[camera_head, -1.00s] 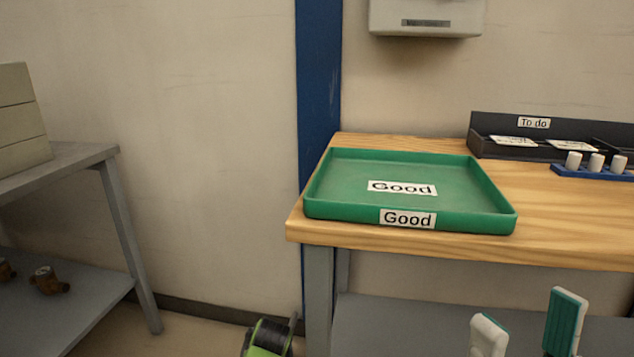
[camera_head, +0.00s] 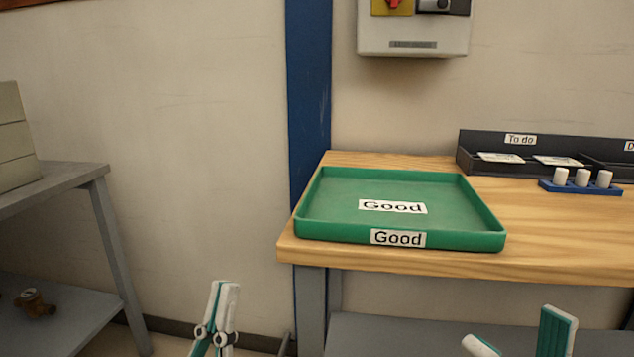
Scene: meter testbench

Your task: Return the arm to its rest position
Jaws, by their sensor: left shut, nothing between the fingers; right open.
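My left gripper (camera_head: 224,288) is at the bottom of the head view, left of the wooden bench. Its fingers point up and are closed together with nothing between them. My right gripper (camera_head: 519,333) is at the bottom right, in front of the bench's lower shelf. Its two fingers are wide apart and it is empty. Both grippers are apart from the bench and the tray. Most of both arms is out of view.
A green tray (camera_head: 462,246) labelled "Good" stands empty on the wooden bench (camera_head: 350,259). A grey shelf (camera_head: 62,178) with a brass part (camera_head: 35,303) stands left. A wall box (camera_head: 412,28) hangs above.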

